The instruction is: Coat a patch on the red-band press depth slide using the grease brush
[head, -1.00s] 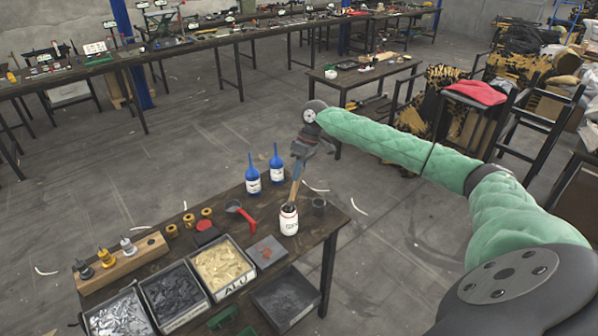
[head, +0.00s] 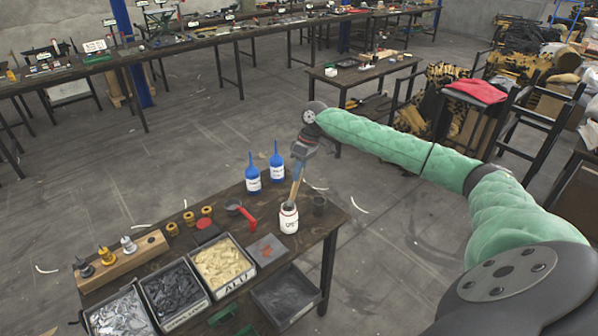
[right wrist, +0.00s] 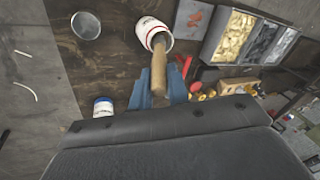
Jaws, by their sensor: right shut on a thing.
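My right gripper (head: 298,173) is shut on the wooden handle of the grease brush (head: 294,193). The brush stands nearly upright, its lower end inside the mouth of a white jar (head: 288,221) with a red band, on the near table. In the right wrist view the blue fingers (right wrist: 160,88) are on both sides of the handle (right wrist: 158,66), which runs into the jar (right wrist: 153,33). The bristles are hidden in the jar. I cannot make out the red-band press or its depth slide. My left gripper is not in view.
Two blue bottles (head: 265,174) stand behind the jar, and a dark cup (head: 319,205) is just right of it. A red-handled tool (head: 245,215) and several parts trays (head: 222,268) lie to the left. Long benches (head: 185,42) with labelled equipment run along the back; open floor lies between.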

